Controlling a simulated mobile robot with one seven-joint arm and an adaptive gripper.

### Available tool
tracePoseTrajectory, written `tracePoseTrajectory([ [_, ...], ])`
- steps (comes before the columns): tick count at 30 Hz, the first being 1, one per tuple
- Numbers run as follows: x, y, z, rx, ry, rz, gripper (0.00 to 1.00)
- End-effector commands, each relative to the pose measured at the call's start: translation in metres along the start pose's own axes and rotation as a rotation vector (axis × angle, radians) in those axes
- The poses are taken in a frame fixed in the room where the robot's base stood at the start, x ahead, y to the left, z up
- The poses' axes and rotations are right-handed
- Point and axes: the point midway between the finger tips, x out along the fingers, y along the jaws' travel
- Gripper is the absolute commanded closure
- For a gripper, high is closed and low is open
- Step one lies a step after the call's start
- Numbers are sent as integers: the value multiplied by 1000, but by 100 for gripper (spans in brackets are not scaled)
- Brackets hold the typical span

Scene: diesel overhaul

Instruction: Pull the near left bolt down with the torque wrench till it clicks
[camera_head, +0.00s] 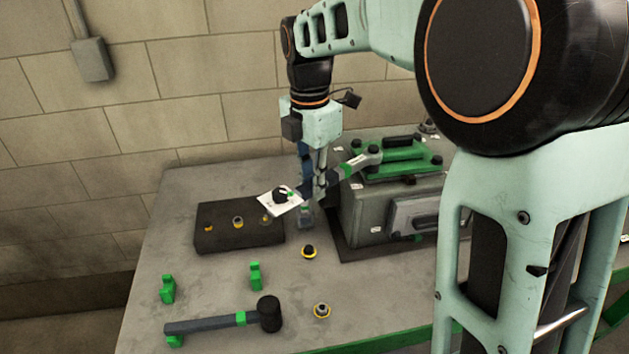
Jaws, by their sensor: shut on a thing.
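My gripper (317,188) points down beside the left end of the grey engine block (366,212). It is shut on the grey handle of the torque wrench (349,168). The wrench slants up to the right, and its head reaches the left part of the green cover (405,160) on the block. The head covers what is under it, so I cannot tell how it sits on the near left bolt. Other dark bolt heads (437,160) show on the cover. A white plate with black and green parts (280,203) shows just left of my gripper.
A dark block (240,240) holding small yellow-ringed parts lies left. Two more ringed parts (309,252) (321,311) stand on the grey table (215,290). A black-headed mallet (205,324) and green stands (256,275) are at the front left. My arm hides the right side.

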Motion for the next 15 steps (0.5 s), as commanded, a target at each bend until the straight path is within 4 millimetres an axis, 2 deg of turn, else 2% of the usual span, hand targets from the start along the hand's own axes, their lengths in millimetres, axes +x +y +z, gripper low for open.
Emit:
tracePoseTrajectory([
  [15,-4,12,-1,2,-4,15,100],
])
